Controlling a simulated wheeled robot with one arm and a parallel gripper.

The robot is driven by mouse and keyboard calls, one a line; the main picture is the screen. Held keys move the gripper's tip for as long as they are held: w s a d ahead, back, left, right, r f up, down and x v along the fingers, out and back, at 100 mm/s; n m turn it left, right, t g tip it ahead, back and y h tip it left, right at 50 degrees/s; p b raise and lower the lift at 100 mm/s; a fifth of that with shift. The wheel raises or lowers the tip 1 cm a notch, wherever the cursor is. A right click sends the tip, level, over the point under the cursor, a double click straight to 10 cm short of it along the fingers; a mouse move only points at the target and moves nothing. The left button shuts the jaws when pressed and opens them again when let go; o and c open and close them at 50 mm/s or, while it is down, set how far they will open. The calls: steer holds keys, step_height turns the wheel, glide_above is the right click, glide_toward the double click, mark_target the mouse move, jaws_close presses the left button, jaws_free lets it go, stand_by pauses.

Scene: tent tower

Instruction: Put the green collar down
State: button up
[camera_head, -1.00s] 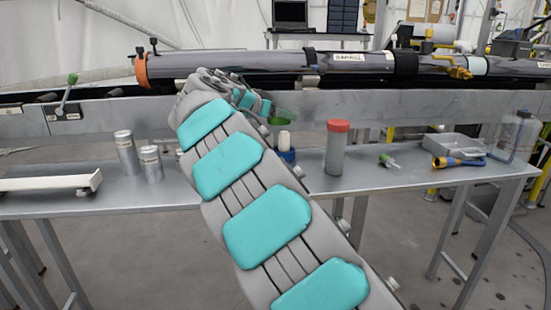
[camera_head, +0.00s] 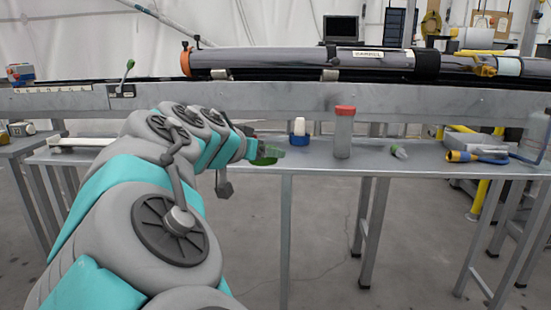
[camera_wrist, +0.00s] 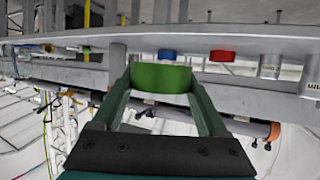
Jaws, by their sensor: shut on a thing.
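The green collar (camera_head: 264,161) shows in the head view at the tip of my gripper (camera_head: 270,150), partly covered by the fingers. In the wrist view it is a short green ring (camera_wrist: 160,78) between the two fingers of my gripper (camera_wrist: 160,70), which are shut on it. The collar appears in front of the grey bench (camera_head: 320,163), near its front edge. Its height against the bench top is hard to tell.
A blue-based white container (camera_head: 300,128) and a red-capped grey jar (camera_head: 344,130) stand on the bench right of my gripper. A small green-tipped item (camera_head: 398,151) and a blue-yellow tool (camera_head: 470,156) lie farther right. A long barrel (camera_head: 290,62) rests on the rail behind.

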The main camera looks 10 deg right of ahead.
steer(key=w, duration=0.5)
steer(key=w+d+f, duration=0.1)
steer(key=w, duration=0.4)
steer(key=w+d, duration=0.1)
steer(key=w, duration=0.4)
steer(key=shift+w+d+f, duration=0.1)
steer(key=shift+w+f, duration=0.05)
steer(key=shift+f, duration=0.15)
steer(key=shift+w+f, duration=0.15)
steer(key=shift+f, duration=0.05)
steer(key=shift+f+b, duration=0.3)
steer(key=shift+f, duration=1.25)
steer(key=shift+f, duration=0.15)
steer(key=o, duration=1.3)
